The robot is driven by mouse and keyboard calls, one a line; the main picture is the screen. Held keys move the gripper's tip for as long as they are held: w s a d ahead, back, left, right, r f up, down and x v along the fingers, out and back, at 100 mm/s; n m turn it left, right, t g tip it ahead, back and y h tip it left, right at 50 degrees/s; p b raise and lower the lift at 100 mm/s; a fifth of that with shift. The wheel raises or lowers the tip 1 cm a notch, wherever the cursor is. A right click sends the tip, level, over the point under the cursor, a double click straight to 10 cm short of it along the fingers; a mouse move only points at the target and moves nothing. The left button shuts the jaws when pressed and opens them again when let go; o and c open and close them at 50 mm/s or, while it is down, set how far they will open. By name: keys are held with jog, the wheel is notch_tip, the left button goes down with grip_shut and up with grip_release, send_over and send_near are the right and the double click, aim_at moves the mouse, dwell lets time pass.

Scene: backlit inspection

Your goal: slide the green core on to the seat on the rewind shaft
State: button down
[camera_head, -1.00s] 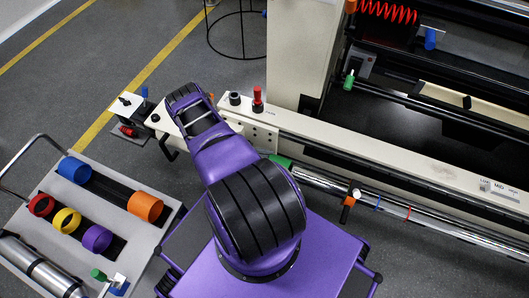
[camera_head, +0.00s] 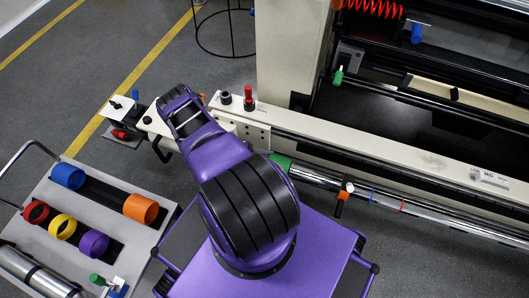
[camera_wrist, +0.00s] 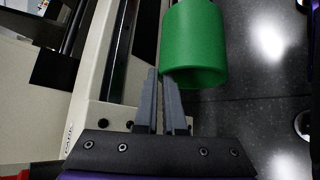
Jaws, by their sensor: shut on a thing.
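The green core (camera_head: 281,162) shows just right of my arm in the head view, at the left end of the visible silver rewind shaft (camera_head: 318,179). In the wrist view the green core (camera_wrist: 193,42) is upper middle, and my gripper (camera_wrist: 160,74) is shut on its near left rim. The head view hides my fingers behind the arm. The core looks in line with the shaft, but I cannot tell how far it is around it. Blue (camera_head: 373,195) and red (camera_head: 402,204) bands mark the shaft further right. The seat is not clearly distinguishable.
An orange-and-black piece (camera_head: 343,196) stands at the shaft, right of the core. The long cream beam (camera_head: 350,145) runs close behind the shaft. A grey cart (camera_head: 140,238) with blue, orange, red, yellow and purple cores stands at left. Open floor lies in front of the shaft.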

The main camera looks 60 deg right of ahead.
jog(key=shift+s+d, duration=0.15)
jog(key=shift+s, duration=0.5)
jog(key=shift+s, duration=0.25)
jog(key=shift+s+d+p, duration=0.15)
jog(key=shift+s+p, duration=0.2)
jog(key=shift+s, duration=0.2)
jog(key=c, duration=0.9)
grip_release()
jog(key=v, duration=1.7)
jog(key=shift+r+p, duration=0.2)
jog(key=shift+p, duration=0.1)
